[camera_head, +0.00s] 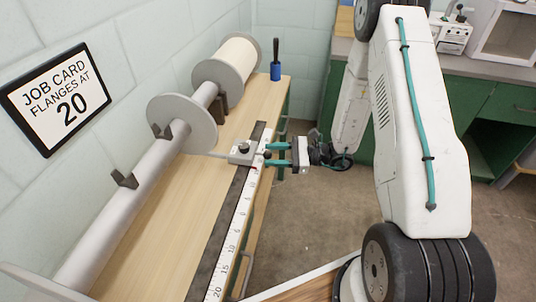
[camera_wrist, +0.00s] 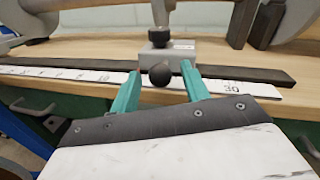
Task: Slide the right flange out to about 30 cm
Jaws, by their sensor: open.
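My gripper (camera_head: 271,155) is at the carriage. In the wrist view its teal fingers (camera_wrist: 160,82) are open on either side of the knob, with a gap on both sides. The exact reading under the carriage is hidden.
A second flange (camera_head: 226,78) and a white roll (camera_head: 237,58) lie farther along the shaft. A wall card (camera_head: 59,97) reads "JOB CARD FLANGES AT 20". A blue, black-handled tool (camera_head: 275,70) stands at the far bench end. Floor (camera_head: 325,225) beside the bench is clear.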

